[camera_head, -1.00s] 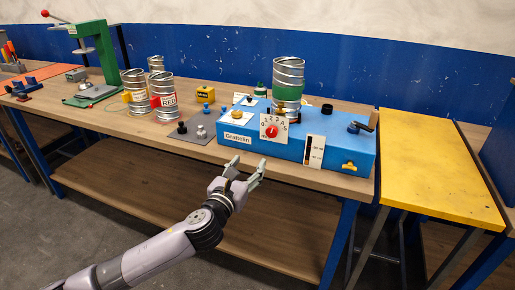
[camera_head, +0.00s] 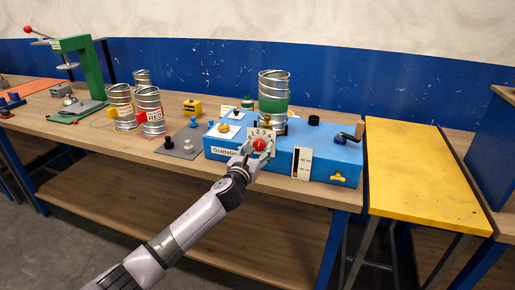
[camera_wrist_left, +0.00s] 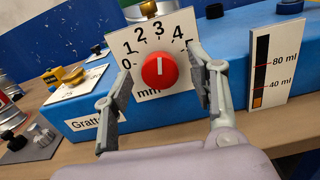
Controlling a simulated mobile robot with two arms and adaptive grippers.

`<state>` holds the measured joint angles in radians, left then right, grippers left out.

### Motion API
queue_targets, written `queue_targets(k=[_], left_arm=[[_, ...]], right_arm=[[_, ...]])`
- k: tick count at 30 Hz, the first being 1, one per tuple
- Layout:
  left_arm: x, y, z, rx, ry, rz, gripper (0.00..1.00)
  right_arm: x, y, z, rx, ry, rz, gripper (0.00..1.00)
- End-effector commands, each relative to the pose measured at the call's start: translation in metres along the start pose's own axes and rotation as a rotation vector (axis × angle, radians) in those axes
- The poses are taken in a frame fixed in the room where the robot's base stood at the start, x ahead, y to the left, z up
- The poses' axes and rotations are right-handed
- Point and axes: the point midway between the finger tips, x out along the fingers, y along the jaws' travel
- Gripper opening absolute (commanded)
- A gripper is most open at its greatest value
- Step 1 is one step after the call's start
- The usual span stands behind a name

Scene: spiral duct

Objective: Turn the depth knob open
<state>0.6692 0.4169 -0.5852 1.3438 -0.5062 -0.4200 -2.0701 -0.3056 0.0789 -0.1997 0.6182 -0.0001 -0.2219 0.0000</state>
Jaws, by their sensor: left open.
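The depth knob is a round red knob (camera_wrist_left: 159,70) with a white mark pointing up, on a white dial plate (camera_wrist_left: 150,36) numbered from 0 up, with "mm" below. It also shows in the head view as a red knob (camera_head: 260,145) on the front of the blue machine (camera_head: 311,152). My left gripper (camera_wrist_left: 160,88) is open, one finger on each side of the knob, in front of the dial plate. Gaps show between the fingers and the knob in the wrist view. The right gripper is not in view.
A spiral duct can with a green band (camera_head: 273,95) stands on the machine. A white ml gauge (camera_wrist_left: 275,65) is right of the dial. Metal cans (camera_head: 149,110) stand on the bench to the left. A yellow table (camera_head: 420,180) stands at right.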

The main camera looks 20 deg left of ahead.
Motion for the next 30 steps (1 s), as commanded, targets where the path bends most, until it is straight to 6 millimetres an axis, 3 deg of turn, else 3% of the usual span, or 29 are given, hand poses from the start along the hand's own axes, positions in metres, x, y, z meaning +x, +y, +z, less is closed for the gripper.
queue_targets(k=[5,14,30], left_arm=[[0.0104,-0.0004,0.0001,0.0,0.0,0.0,0.53],[0.0116,-0.0001,0.0003,0.0,0.0,0.0,0.53],[0.0113,0.0,-0.0001,0.0,0.0,0.0,0.17]], right_arm=[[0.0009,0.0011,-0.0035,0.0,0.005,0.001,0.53],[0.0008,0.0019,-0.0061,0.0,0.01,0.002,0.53],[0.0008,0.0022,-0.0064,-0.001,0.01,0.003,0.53]])
